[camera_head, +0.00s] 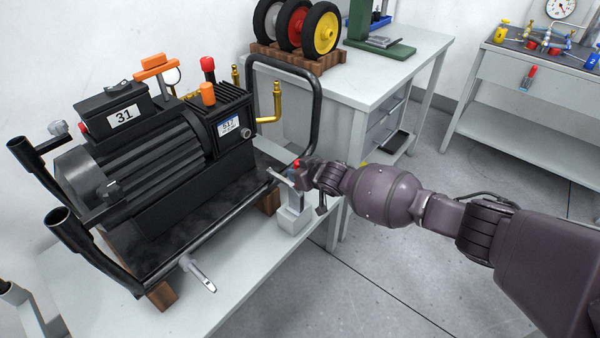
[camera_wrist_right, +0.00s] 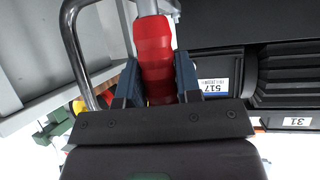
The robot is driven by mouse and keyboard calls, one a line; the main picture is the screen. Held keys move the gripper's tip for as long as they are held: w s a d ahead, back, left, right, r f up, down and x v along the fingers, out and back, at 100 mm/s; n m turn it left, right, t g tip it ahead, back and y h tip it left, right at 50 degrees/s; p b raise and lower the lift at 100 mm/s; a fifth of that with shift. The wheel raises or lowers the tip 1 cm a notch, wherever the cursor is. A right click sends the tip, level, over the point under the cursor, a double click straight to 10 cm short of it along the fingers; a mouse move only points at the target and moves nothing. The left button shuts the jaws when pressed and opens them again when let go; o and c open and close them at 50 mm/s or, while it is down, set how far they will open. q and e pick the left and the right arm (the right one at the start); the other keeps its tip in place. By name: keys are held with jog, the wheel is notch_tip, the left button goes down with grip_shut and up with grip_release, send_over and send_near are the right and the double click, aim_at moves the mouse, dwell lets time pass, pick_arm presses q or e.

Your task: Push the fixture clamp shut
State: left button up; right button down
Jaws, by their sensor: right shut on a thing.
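The fixture clamp has a pale grey block (camera_head: 294,216) at the table's right edge, beside the black machine's frame, with a metal lever above it. Its red handle (camera_wrist_right: 153,42) fills the space between the blue pads of my right gripper (camera_wrist_right: 157,68) in the right wrist view. In the head view, my right gripper (camera_head: 309,178) reaches in from the right and is shut on the handle. A bit of red shows at its tip. My gripper hides most of the clamp's upper part, so the lever's exact angle is unclear.
The black machine (camera_head: 160,160) stands on wooden blocks on the white table (camera_head: 240,300). Its curved tube frame (camera_head: 318,95) rises just behind the clamp. A second metal lever (camera_head: 198,274) sticks out at the front. A workbench (camera_head: 365,75) with wheels stands behind. Floor right of the table is clear.

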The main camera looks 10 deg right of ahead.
jog(key=c, duration=0.8)
grip_release()
jog(key=shift+f, duration=0.1)
jog(key=shift+s+r, duration=0.15)
jog(key=shift+r, duration=0.1)
jog(key=p+v, duration=0.4)
jog(key=v, duration=0.6)
jog(key=shift+s, duration=0.15)
jog(key=shift+d, duration=0.1)
